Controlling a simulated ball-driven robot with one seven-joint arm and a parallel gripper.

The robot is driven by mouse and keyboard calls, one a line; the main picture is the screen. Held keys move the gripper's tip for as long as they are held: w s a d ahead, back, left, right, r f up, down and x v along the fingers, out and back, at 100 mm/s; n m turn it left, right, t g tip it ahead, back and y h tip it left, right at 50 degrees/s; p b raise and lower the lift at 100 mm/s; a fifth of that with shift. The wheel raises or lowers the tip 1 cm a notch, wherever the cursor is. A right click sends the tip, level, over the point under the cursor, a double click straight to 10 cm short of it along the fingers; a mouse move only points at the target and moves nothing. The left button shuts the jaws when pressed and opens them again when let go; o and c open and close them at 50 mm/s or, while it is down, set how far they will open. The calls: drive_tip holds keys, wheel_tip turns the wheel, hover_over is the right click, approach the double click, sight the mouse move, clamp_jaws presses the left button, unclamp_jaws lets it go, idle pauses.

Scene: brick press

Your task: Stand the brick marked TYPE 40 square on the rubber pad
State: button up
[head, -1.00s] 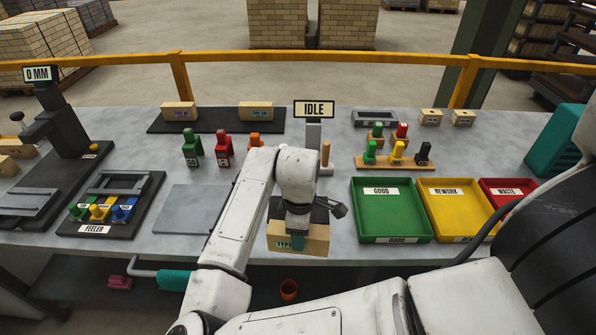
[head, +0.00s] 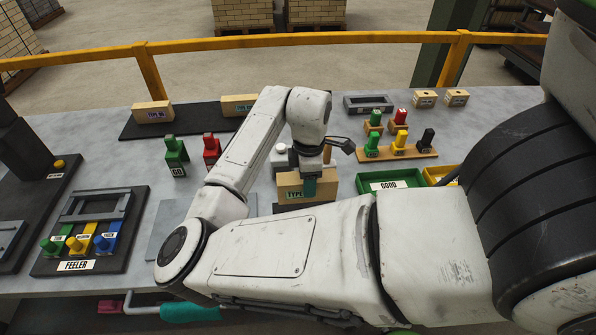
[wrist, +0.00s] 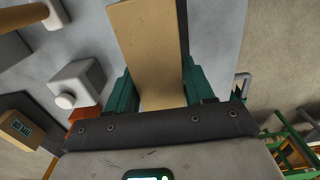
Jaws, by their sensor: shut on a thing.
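My gripper (head: 309,187) is shut on a tan brick (head: 289,187) above the right-centre of the bench. Its label reads TYPE; a teal finger covers the rest, so I cannot read the number. In the wrist view the brick (wrist: 150,50) sits between both teal fingers. I cannot tell whether its underside touches anything. A flat grey plate (head: 168,225), possibly the rubber pad, lies left of the brick, partly hidden by my arm. A black mat (head: 190,124) at the back carries two labelled bricks (head: 153,112) (head: 238,105).
Green (head: 176,155) and red (head: 212,150) blocks stand behind the plate. The feeler board (head: 110,255) lies left. A wooden rack (head: 398,153) of coloured blocks and a green GOOD tray (head: 375,183) are right. A yellow rail (head: 300,38) runs behind the bench.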

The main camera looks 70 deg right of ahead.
sight(307, 201)
drive_tip(key=shift+r+p, duration=0.2)
drive_tip(key=shift+p, duration=0.1)
drive_tip(key=shift+f+b, duration=1.6)
drive_tip(key=shift+f, duration=2.2)
drive_tip(key=shift+f, duration=0.8)
drive_tip(key=o, duration=1.1)
drive_tip(key=shift+c, duration=0.2)
wheel_tip(307, 201, up, 11)
drive_tip(key=shift+f, duration=0.1)
